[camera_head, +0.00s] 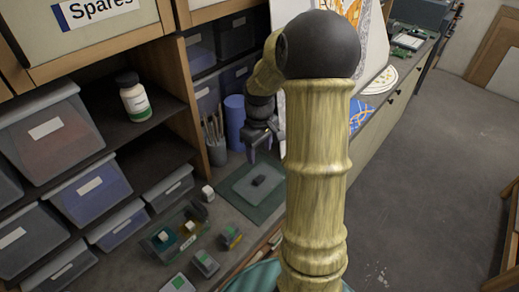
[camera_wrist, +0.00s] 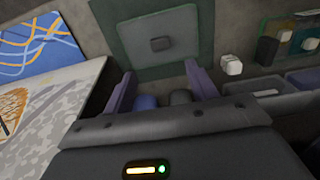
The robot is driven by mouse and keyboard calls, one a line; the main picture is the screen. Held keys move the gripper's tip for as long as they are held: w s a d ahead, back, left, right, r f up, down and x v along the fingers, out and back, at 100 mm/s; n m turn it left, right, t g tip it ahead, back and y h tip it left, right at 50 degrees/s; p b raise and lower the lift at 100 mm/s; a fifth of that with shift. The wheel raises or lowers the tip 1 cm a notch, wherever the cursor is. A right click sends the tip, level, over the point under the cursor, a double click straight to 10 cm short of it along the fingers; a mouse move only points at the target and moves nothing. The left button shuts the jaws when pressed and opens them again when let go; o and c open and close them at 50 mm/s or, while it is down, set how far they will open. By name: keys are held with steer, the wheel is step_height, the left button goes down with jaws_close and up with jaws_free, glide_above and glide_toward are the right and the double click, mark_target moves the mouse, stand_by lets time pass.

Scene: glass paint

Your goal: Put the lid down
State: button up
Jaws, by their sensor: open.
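The lid (camera_head: 256,186) looks like a flat grey-green panel with a small dark knob at its middle. It lies flat on a dark green mat (camera_head: 279,204) on the counter. The wrist view shows the lid (camera_wrist: 142,30) and its knob ahead of the fingers. My gripper (camera_head: 267,155) is open and empty, behind the lid and apart from it. Its two purple fingers show in the wrist view (camera_wrist: 160,75) with nothing held between them. My arm hides part of the counter to the right of the mat.
A blue cylinder (camera_head: 234,122) and a grey cup of brushes (camera_head: 216,150) stand close behind, left of my gripper. A small white block (camera_head: 208,193) and an open compartment tray (camera_head: 172,238) lie left of the mat. Shelves with bins and a bottle (camera_head: 134,100) fill the left.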

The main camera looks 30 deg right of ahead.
steer(key=s+a+r+m+t, duration=0.1)
steer(key=s+a+m, duration=0.3)
steer(key=s+a, duration=0.8)
steer(key=shift+s+a+r+t, duration=0.2)
steer(key=shift+a+r+t, duration=0.15)
steer(key=shift+a+t, duration=0.45)
steer(key=shift+f, duration=0.1)
steer(key=shift+c, duration=0.5)
steer(key=c, duration=0.4)
steer(key=shift+o, duration=0.2)
steer(key=shift+s, duration=0.1)
